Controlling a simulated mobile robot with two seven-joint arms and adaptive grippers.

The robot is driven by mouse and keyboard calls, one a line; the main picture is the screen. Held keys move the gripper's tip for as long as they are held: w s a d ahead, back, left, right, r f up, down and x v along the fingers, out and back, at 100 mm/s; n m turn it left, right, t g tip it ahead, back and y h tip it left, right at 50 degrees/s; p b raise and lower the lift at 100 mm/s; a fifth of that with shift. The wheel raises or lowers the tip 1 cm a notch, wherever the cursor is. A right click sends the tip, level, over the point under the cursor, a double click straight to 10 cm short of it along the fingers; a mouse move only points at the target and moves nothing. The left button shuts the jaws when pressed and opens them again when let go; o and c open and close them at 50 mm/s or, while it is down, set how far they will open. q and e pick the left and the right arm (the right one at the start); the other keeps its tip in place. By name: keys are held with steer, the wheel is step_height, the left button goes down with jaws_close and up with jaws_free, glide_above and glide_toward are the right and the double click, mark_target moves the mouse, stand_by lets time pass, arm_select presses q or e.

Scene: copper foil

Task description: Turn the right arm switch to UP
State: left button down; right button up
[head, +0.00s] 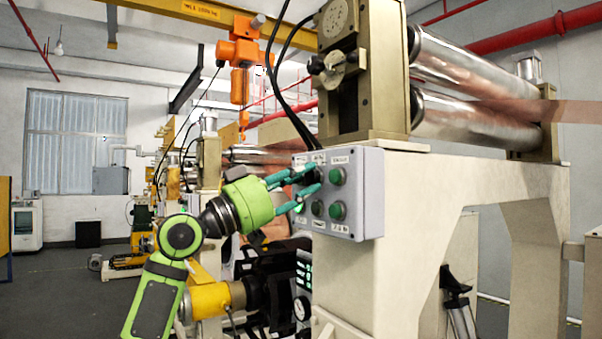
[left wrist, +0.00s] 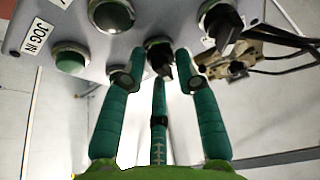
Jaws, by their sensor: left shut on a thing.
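A grey control box (head: 370,195) with switches and green buttons is on the side of the machine frame. My left gripper (head: 308,184) reaches it from the left, its green fingers up against the front panel. In the left wrist view a black rotary switch (left wrist: 160,62) sits between the fingertips of my left gripper (left wrist: 157,76), which is shut on it. A second black switch (left wrist: 222,25) is up and to the right. The fingers partly cover the held switch, and I cannot read its label or setting. My right gripper is not in view.
Green buttons (head: 337,177) are close beside the fingers; another green button (left wrist: 70,60) is by a JOG IN label. Steel rollers (head: 465,70) with copper foil (head: 570,111) stand above the frame. A yellow and black motor unit (head: 212,300) is below my arm.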

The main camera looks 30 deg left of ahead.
arm_select(q)
steer(key=shift+a+m+g+h+p, duration=0.1)
steer(key=shift+m+g+h+p, duration=0.3)
steer(key=shift+m, duration=1)
steer(key=shift+m+g+h+p, duration=0.1)
steer(key=shift+m+g+h, duration=0.6)
steer(key=shift+m, duration=1)
steer(key=c, duration=1.2)
jaws_free()
steer(key=v, duration=1.2)
steer(key=shift+s+r, duration=0.1)
